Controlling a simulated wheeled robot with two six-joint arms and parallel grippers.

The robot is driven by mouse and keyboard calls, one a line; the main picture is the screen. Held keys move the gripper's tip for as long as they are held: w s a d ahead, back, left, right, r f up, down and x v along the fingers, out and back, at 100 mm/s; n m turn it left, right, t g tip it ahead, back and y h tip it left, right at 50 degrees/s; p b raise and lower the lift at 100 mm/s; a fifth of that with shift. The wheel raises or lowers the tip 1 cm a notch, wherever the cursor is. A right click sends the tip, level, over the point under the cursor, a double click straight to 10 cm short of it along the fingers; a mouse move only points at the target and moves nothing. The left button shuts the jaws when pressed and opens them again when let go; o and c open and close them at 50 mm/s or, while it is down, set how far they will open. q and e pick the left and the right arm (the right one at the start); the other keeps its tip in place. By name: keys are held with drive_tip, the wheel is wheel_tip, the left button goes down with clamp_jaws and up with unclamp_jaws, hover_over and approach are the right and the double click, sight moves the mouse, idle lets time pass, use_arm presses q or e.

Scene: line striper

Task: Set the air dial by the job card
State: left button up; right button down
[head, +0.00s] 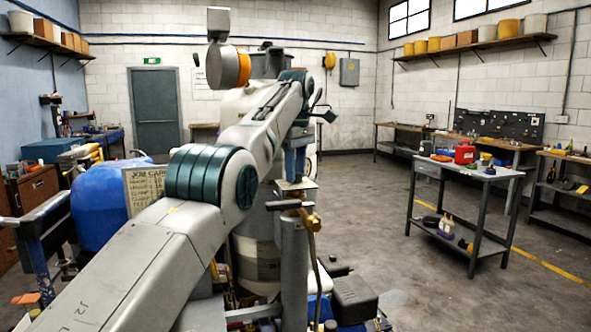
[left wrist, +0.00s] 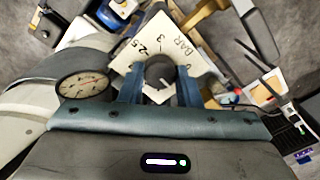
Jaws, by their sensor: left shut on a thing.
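The job card (head: 145,184) stands at left in the head view, partly behind my left arm; only parts of its lines show and I cannot read the setting. My left gripper (head: 295,168) points down over the air dial's plate (head: 297,184), on top of a grey post. In the left wrist view the pale dial plate (left wrist: 128,57) carries the marks 2.5, 3 and BAR. My left gripper (left wrist: 160,88) is shut on the dark round dial knob (left wrist: 160,68), one blue finger on each side.
A blue tank (head: 98,205) stands at left, and a pale cylindrical tank (head: 256,255) is beside the post. A black box (head: 354,298) is low at right. A workbench (head: 465,170) stands at right, with open floor around it.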

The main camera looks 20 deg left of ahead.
use_arm(q)
drive_tip(key=m, duration=0.4)
drive_tip(key=shift+m, duration=0.3)
drive_tip(key=m, duration=0.4)
drive_tip(key=shift+m, duration=0.3)
drive_tip(key=m, duration=0.3)
drive_tip(key=shift+m, duration=0.3)
drive_tip(key=m, duration=1.3)
drive_tip(key=shift+m, duration=0.3)
drive_tip(key=m, duration=0.4)
drive_tip(key=shift+m, duration=2.2)
